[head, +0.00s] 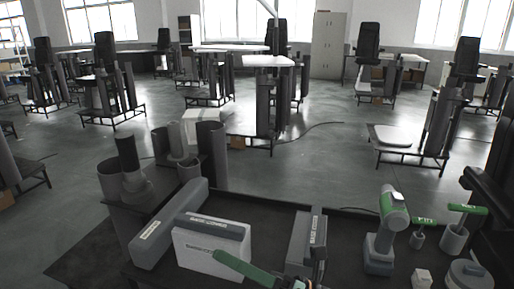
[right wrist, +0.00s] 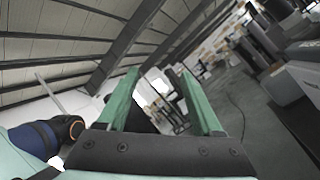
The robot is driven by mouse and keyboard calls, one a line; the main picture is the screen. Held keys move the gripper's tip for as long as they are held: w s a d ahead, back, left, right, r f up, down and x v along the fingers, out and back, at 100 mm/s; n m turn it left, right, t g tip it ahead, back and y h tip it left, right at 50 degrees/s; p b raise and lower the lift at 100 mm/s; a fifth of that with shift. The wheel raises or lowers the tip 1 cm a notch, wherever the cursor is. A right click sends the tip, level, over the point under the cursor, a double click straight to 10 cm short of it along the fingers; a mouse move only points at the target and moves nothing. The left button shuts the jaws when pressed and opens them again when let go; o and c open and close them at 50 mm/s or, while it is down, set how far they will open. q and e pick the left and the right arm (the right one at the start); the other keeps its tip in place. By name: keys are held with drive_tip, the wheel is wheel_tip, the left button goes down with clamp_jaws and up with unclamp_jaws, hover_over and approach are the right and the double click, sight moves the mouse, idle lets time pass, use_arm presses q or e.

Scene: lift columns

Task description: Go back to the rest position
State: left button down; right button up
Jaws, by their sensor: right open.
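My right gripper (right wrist: 158,85) is open, its two green fingers apart with nothing between them in the right wrist view. That view is tilted and looks past the fingers toward the ceiling beams and the hall floor. In the head view a green finger of it (head: 243,267) shows at the bottom middle, in front of the light grey box (head: 212,243). The rest of this gripper is mostly cut off or hard to make out there. My left gripper is not seen in either view.
A dark worktable (head: 345,199) holds a long grey box (head: 168,224), another labelled box (head: 304,238), a green-and-grey power drill (head: 381,235) and green-handled tools in cups (head: 455,238). Grey cylinders (head: 211,150) stand at its left. Lift columns with seats stand behind on open floor.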

drive_tip(key=w+d+f+m+t+h, duration=0.2)
drive_tip(key=d+f+m+t+h, duration=0.5)
drive_tip(key=m, duration=0.6)
drive_tip(key=w+d+f+m+t+h, duration=0.1)
drive_tip(key=d+f+m+t+h, duration=0.4)
drive_tip(key=f+m, duration=0.6)
drive_tip(key=s+d+f+m+g+h, duration=0.3)
drive_tip(key=s+d+f+m+h, duration=0.1)
drive_tip(key=s+f+m, duration=0.3)
drive_tip(key=s+d+f+m+g+h, duration=0.4)
drive_tip(key=s+f+m, duration=0.4)
drive_tip(key=f, duration=0.4)
drive_tip(key=shift+s+d+f+g+p, duration=0.15)
drive_tip(key=shift+s+d+g+p, duration=0.2)
drive_tip(key=shift+s+d, duration=0.4)
